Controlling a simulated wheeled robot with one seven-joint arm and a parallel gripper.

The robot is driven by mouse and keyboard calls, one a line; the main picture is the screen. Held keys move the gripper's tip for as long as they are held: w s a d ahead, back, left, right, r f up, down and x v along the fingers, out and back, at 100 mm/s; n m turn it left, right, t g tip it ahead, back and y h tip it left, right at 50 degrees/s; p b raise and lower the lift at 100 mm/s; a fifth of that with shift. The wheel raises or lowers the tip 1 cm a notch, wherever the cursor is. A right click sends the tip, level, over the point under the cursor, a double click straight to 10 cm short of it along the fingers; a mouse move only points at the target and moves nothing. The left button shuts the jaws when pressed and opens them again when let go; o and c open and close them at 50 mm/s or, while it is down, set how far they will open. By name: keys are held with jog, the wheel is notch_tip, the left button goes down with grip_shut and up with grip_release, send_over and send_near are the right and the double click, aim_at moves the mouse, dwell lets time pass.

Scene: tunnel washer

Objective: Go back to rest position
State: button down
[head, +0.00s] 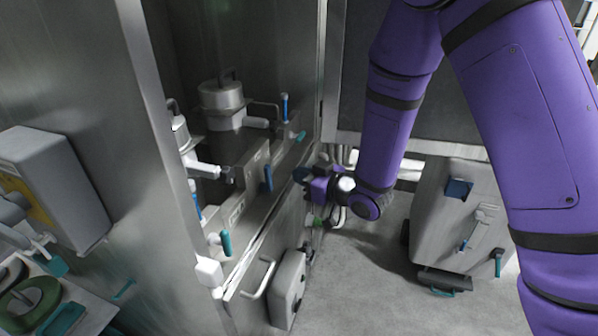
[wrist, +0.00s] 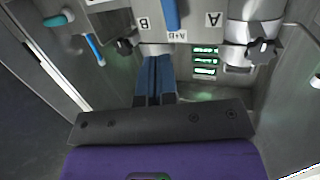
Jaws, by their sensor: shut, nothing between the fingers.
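My gripper (head: 301,174) is at the end of my purple arm, beside the right edge of the steel machine in the head view. In the wrist view my gripper's blue fingers (wrist: 154,68) are together, with nothing between them. They point at a grey panel (wrist: 190,32) marked B, A+B and A. A blue handle (wrist: 171,14) hangs just beyond the fingertips, above the A+B label. The fingers look apart from it, though the exact gap is hard to judge.
Green-lit indicators (wrist: 205,61) and a dark knob (wrist: 262,46) sit right of the fingers. The machine's steel wall (head: 75,120) stands at left. A grey wheeled unit (head: 455,215) stands at right. Floor (head: 375,290) between them is clear.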

jog(key=s+d+r+m+h, duration=0.2)
jog(key=d+r+m+h, duration=0.6)
jog(key=d+r, duration=1)
jog(key=s+d+r+g+h, duration=0.1)
jog(key=s+d+r, duration=0.1)
jog(key=s, duration=0.6)
jog(key=s+d+r+m+g+h, duration=0.1)
jog(key=s+d+r+g+h, duration=0.1)
jog(key=s+d, duration=0.3)
jog(key=s+d+r+m+g+h, duration=0.1)
jog(key=s+d+g, duration=0.1)
jog(key=s, duration=1.1)
jog(key=shift+s+d+r, duration=0.2)
jog(key=shift+d+r, duration=0.2)
jog(key=shift+d, duration=0.3)
